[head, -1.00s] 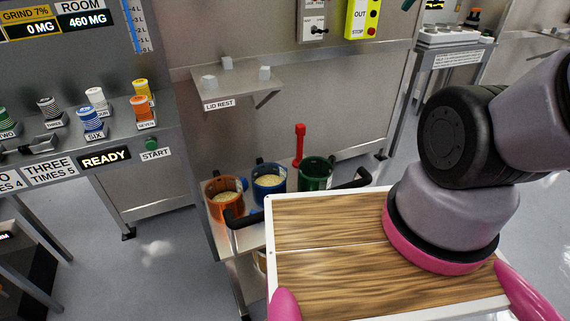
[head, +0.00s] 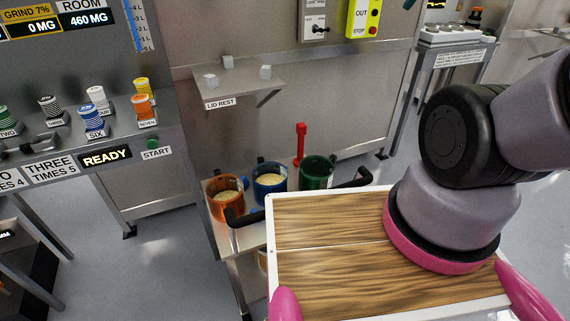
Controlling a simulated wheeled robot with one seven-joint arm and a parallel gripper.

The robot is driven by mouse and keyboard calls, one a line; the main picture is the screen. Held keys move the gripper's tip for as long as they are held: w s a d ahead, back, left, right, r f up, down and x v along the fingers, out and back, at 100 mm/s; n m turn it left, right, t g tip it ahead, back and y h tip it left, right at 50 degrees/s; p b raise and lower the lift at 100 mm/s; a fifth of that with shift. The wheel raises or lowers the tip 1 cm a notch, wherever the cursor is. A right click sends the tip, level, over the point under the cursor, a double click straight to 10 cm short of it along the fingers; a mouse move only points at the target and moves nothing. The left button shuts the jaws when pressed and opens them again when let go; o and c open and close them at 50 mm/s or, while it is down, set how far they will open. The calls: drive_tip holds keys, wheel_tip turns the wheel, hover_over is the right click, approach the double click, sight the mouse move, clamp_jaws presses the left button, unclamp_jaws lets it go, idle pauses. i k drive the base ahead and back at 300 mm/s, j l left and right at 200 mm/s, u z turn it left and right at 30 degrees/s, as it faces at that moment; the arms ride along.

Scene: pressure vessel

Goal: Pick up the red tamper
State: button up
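The red tamper (head: 300,143) stands upright on the cart behind the pots, with a small head on top of a thin shaft.
An orange pot (head: 225,197) with pale contents stands left of the blue pot. A black handle (head: 352,181) rises at the cart's right end. The wooden top (head: 330,235) fills the foreground. The lid rest shelf (head: 238,84) juts from the wall above the cart. Open floor lies left.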

sight(301, 127)
drive_tip(key=i+l+u, duration=0.1)
drive_tip(key=l+u, duration=0.3)
drive_tip(key=i+l+u, duration=0.1)
drive_tip(key=l+u, duration=0.65)
